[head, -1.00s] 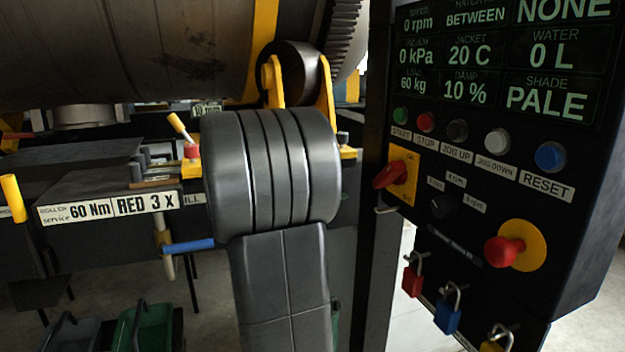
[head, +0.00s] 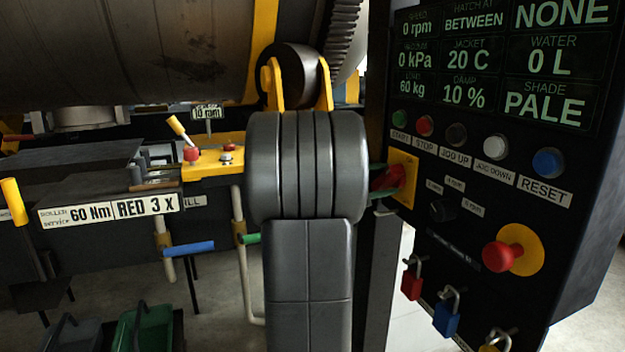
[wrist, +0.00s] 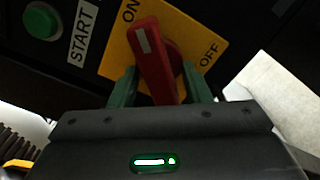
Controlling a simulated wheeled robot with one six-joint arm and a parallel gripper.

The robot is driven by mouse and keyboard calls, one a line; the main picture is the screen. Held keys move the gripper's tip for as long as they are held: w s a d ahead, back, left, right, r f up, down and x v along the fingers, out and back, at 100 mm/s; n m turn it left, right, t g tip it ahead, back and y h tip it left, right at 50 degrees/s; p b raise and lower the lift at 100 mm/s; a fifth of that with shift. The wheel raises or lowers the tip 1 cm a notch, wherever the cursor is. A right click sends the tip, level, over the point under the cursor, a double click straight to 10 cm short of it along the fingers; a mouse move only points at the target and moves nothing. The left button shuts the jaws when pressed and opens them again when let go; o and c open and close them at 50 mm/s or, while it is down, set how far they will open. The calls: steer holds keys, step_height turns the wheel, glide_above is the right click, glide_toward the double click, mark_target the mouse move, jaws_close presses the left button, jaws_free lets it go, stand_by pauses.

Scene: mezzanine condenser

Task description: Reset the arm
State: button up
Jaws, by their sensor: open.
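My gripper (wrist: 159,74) is open, its two green fingers on either side of the red rotary switch handle (wrist: 150,58). I cannot tell whether they touch it. The handle sits on a yellow plate (wrist: 118,50) marked ON and OFF, and its white-marked end points nearer to ON. In the head view the green fingertips (head: 381,182) reach the red handle (head: 391,179) from the left, behind my arm. The gripper's body is mostly hidden there. Nothing is held.
The black control panel (head: 470,235) carries a row of buttons, a red emergency knob (head: 502,254) and hanging padlocks (head: 446,312) below. Its green START button (wrist: 42,20) is close to the gripper. A large drum (head: 120,50) and roller (head: 297,76) stand behind my arm.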

steer(key=m+b, duration=0.1)
steer(key=m, duration=0.3)
steer(key=shift+r, duration=0.15)
steer(key=shift+m, duration=0.3)
